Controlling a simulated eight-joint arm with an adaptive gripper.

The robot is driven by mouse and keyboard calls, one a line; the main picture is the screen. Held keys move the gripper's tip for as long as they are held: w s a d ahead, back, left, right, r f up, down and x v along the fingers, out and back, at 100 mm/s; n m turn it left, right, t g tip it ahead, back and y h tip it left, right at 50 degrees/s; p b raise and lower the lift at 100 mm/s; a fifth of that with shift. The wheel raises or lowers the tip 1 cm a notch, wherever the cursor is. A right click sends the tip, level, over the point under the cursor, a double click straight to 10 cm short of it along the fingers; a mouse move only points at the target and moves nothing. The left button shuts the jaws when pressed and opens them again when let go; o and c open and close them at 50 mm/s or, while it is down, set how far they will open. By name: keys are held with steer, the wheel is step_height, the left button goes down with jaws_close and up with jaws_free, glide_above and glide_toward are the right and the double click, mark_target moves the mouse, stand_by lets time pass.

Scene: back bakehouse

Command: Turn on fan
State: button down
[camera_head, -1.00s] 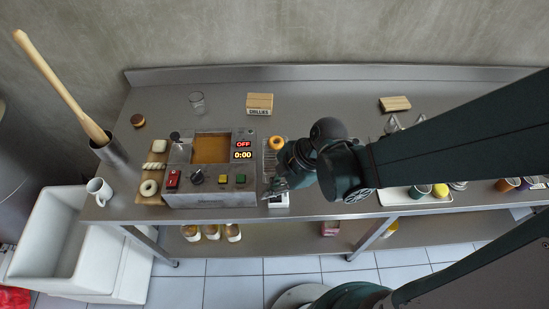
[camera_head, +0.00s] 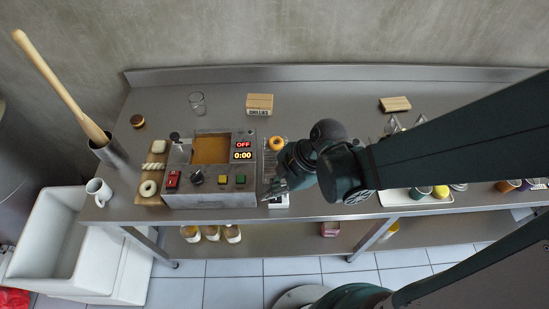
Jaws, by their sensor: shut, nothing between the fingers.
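I cannot make out a fan. A steel machine (camera_head: 210,200) with an amber-filled basin (camera_head: 211,150) stands on the counter. Its displays (camera_head: 243,150) read OFF and 0:00. Its front has a red switch (camera_head: 172,180), a dark knob (camera_head: 197,178), a yellow button (camera_head: 222,180) and a green button (camera_head: 240,180). My gripper (camera_head: 272,191) is shut and empty, just right of the machine's front right corner, over or beside a small white object (camera_head: 279,203) that it partly hides. I cannot tell if they touch.
A wire rack with a ring pastry (camera_head: 277,143) lies behind my gripper. A board with pastries (camera_head: 150,188) is left of the machine. A glass (camera_head: 197,103) and a crate (camera_head: 260,104) stand behind. A white tray (camera_head: 400,197) with cups is to the right.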

steer(key=shift+w+r+p, duration=0.1)
steer(key=shift+r+p, duration=0.35)
steer(key=shift+r, duration=0.3)
steer(key=shift+r, duration=0.15)
steer(key=shift+w+r+p, duration=0.25)
steer(key=shift+r+p, duration=0.65)
steer(key=shift+r, duration=0.3)
steer(key=shift+w+r+p, duration=0.2)
steer(key=shift+r+p, duration=0.65)
steer(key=shift+r, duration=0.3)
steer(key=shift+d, duration=0.1)
steer(key=w+d+r+m+t+h+b, duration=0.1)
steer(key=d+r+m+t+h+b, duration=0.1)
steer(key=d+m, duration=0.8)
steer(key=d+r+m+t+h+b, duration=0.3)
steer(key=d+r+m+t+b, duration=0.2)
steer(key=d+m, duration=0.6)
step_height(320, 180, up, 3)
steer(key=shift+w+d+r+m+b, duration=0.2)
steer(key=shift+w+m+b, duration=0.15)
steer(key=shift+m+b, duration=0.55)
